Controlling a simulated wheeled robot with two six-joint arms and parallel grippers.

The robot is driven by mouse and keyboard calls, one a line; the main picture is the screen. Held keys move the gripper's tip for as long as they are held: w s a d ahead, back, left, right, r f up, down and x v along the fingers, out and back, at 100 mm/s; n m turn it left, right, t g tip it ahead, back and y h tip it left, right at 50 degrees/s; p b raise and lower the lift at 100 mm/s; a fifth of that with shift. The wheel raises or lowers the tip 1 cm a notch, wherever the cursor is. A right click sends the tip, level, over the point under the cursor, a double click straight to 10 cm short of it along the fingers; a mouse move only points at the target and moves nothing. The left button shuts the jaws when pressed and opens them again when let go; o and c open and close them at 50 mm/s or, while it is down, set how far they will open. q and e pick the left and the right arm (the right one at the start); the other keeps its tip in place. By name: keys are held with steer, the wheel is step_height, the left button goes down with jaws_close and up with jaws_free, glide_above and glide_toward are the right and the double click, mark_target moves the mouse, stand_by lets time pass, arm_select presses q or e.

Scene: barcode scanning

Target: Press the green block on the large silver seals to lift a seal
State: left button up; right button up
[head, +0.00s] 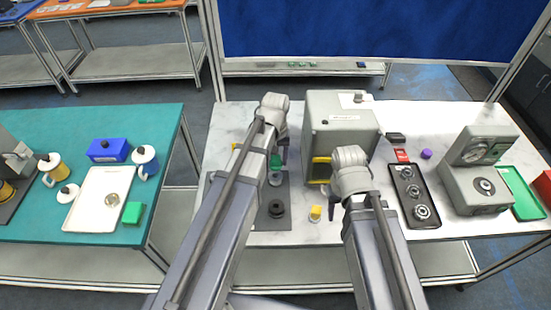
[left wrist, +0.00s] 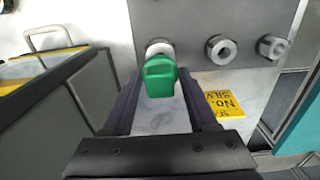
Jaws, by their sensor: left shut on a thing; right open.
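My left gripper (head: 277,160) is shut on the green block (left wrist: 160,76), seen between its fingers in the left wrist view. In the head view the arm partly hides the block, above a grey mat (head: 256,212). In the left wrist view a pale round piece (left wrist: 158,47) shows just behind the block; whether they touch, I cannot tell. Large silver ring-shaped seals (head: 421,212) lie in a black tray (head: 408,222) at the right, apart from the block. My right gripper (head: 338,208) is open between the grey mat and that tray; its fingers are mostly hidden by the arm.
A grey machine (head: 338,115) stands between my arms at the back. Another grey device (head: 468,190) and a green tray (head: 515,195) are at the far right. A black knob-shaped piece (head: 276,209) is on the mat. A yellow-and-white cylinder (head: 315,214) stands near my right gripper.

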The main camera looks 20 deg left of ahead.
mark_target(275, 167)
arm_select(q)
steer(key=shift+f+b, duration=2)
steer(key=shift+f, duration=0.15)
arm_select(e)
steer(key=shift+f, duration=2.15)
arm_select(q)
steer(key=o, duration=0.8)
jaws_close()
